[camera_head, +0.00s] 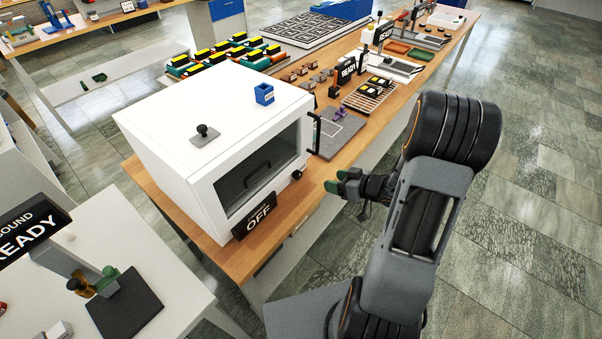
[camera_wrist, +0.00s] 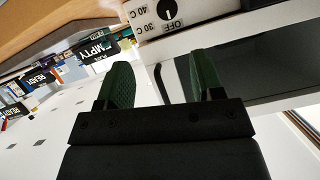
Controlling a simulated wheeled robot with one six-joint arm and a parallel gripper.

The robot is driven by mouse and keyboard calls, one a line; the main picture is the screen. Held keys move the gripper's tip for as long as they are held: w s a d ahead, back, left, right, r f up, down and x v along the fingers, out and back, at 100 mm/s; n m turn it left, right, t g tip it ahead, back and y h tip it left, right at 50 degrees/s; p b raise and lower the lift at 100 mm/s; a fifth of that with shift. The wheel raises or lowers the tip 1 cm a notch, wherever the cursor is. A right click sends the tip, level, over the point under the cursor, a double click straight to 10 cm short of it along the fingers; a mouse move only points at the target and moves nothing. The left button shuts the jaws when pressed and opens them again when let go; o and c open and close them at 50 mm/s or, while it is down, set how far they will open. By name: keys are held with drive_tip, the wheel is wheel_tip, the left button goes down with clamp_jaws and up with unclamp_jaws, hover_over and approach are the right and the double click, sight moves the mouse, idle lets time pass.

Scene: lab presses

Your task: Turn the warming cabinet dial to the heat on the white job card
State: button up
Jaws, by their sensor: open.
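The warming cabinet (camera_head: 215,150) is a white box with a dark glass door, standing on the wooden bench. Its black dial (camera_head: 297,174) is at the right end of its front. In the wrist view the dial (camera_wrist: 169,10) is cut by the top edge, with OFF, 30 C and 40 C printed beside it; its white mark seems to lie towards OFF. A black sign (camera_head: 254,215) before the cabinet reads OFF. My gripper (camera_head: 337,180) is open and empty, with green fingertips, in front of the dial and apart from it. In the wrist view the gripper (camera_wrist: 160,82) shows both fingers apart. I cannot make out a white job card.
The floor right of the bench is clear beyond my arm.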

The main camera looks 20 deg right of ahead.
sight(300, 175)
drive_tip(key=shift+y, duration=0.4)
drive_tip(key=x, duration=0.6)
drive_tip(key=p+x, duration=0.1)
drive_tip(key=x, duration=0.6)
drive_tip(key=shift+a+f, duration=0.25)
drive_tip(key=shift+a, duration=0.15)
drive_tip(key=c, duration=0.9)
drive_tip(key=shift+d+r+m+p, duration=0.15)
drive_tip(key=shift+m+p, duration=0.25)
drive_tip(key=shift+p, duration=0.35)
drive_tip(key=shift+m+g+y+p, duration=0.5)
drive_tip(key=shift+m+y, duration=0.4)
drive_tip(key=shift+m, duration=0.2)
